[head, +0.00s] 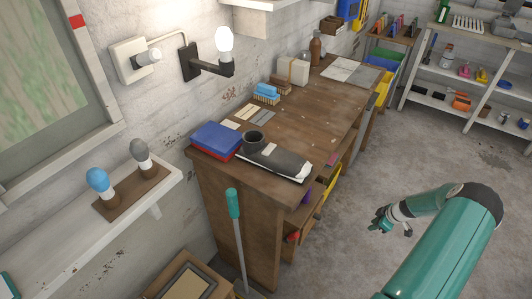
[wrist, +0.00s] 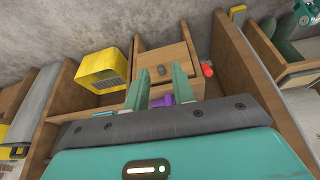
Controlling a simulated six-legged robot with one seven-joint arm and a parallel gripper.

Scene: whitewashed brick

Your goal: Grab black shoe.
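A dark shoe-like thing (head: 280,160) lies on the near end of the wooden workbench (head: 312,118) in the head view. It has a round dark collar at its left and a pale edge along its front. I do not make out a shoe in the wrist view. My gripper (head: 383,221) hangs over the floor to the right of the bench, apart from the shoe. In the wrist view my gripper (wrist: 158,82) has its two teal fingers spread with nothing held between them. Beyond them is a wooden drawer front (wrist: 165,62) with a dark knob.
A blue-and-red box (head: 217,139) sits left of the shoe. Blue brushes (head: 266,92) lie farther back. A teal-handled pole (head: 234,205) leans at the bench's near end. The wrist view shows a yellow box (wrist: 103,72) and a purple thing (wrist: 162,100).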

